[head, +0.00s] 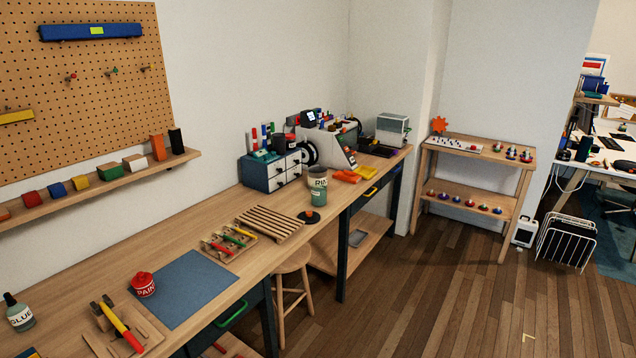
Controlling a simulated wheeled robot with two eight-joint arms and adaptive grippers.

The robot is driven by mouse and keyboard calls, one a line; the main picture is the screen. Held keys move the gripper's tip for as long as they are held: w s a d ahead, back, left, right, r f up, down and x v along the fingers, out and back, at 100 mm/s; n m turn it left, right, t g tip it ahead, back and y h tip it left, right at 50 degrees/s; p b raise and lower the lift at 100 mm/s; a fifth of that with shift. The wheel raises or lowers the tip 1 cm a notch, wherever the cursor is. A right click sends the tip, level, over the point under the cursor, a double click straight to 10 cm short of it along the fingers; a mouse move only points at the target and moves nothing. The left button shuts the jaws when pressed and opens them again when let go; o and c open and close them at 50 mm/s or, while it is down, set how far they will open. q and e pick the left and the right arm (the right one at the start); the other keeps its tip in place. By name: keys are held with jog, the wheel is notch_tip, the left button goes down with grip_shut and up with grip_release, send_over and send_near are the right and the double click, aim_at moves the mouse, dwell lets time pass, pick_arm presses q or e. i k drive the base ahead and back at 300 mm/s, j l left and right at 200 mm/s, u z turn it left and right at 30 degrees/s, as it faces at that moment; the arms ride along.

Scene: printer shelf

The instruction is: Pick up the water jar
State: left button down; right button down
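A teal jar with a pale label (318,190) stands upright on the long wooden workbench (180,237), close to its front edge. The label's readable letters look like "RIN", and no other jar here is clearly a water jar. Its inside is too small to make out. Neither of my grippers is in view, so nothing is seen touching the jar.
A dark disc with a red knob (308,216) lies just in front of the jar. A slatted wooden rack (270,223) is to its left, a drawer unit (272,171) behind it and orange pieces (355,174) to its right. A stool (292,265) stands below.

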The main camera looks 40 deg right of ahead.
aim_at(319, 194)
jog(key=i+l+z, duration=0.1)
jog(key=i+l, duration=0.15)
jog(key=l, duration=0.2)
jog(key=i+l+z, duration=0.1)
jog(key=l, duration=0.35)
jog(key=i+l, duration=0.4)
jog(key=i+l+z, duration=0.15)
jog(key=l, duration=0.3)
jog(key=i+l+z, duration=0.15)
jog(key=i+l, duration=0.75)
jog(key=i, duration=0.15)
